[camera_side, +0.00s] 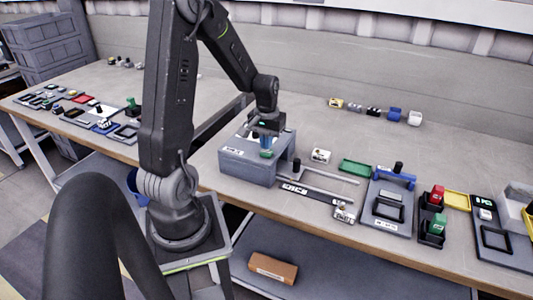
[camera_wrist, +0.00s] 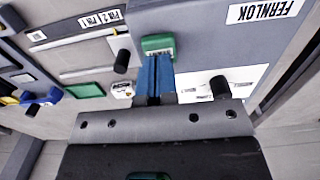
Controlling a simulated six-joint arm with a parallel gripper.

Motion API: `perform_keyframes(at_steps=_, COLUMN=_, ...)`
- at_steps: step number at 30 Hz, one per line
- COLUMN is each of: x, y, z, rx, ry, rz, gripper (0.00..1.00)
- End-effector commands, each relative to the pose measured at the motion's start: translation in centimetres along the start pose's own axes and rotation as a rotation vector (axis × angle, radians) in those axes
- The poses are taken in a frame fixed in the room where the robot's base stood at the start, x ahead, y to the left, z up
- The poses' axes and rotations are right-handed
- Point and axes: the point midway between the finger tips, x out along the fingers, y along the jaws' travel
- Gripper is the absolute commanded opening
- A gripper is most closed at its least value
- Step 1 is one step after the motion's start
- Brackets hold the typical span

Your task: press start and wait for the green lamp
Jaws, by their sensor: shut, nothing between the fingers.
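My gripper (camera_side: 266,145) is over the grey machine box (camera_side: 240,168) on the bench, pointing down at its top. Its blue fingers are shut together with nothing between them, and they also show in the wrist view (camera_wrist: 155,78). A green block, likely the start button (camera_wrist: 158,45), lies right at the fingertips; it also shows in the side view (camera_side: 266,154). I cannot tell whether the fingers touch it or whether it is pressed. Beside the fingers is a white plate with a black knob (camera_wrist: 219,86). I cannot make out a lit green lamp in either view.
Right of the box are a white part (camera_side: 320,156), a green tray (camera_side: 354,167), a grey fixture with a blue bar (camera_side: 393,178) and red and green blocks (camera_side: 437,196). Small parts stand along the back. The bench behind the box is mostly clear.

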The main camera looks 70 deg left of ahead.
Motion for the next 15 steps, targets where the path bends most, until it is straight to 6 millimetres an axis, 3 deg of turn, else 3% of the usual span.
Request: perform_keyframes(at_steps=15, x=0.77, y=0.0, z=0.01, rx=0.0, ry=0.0, rz=0.0, gripper=0.0)
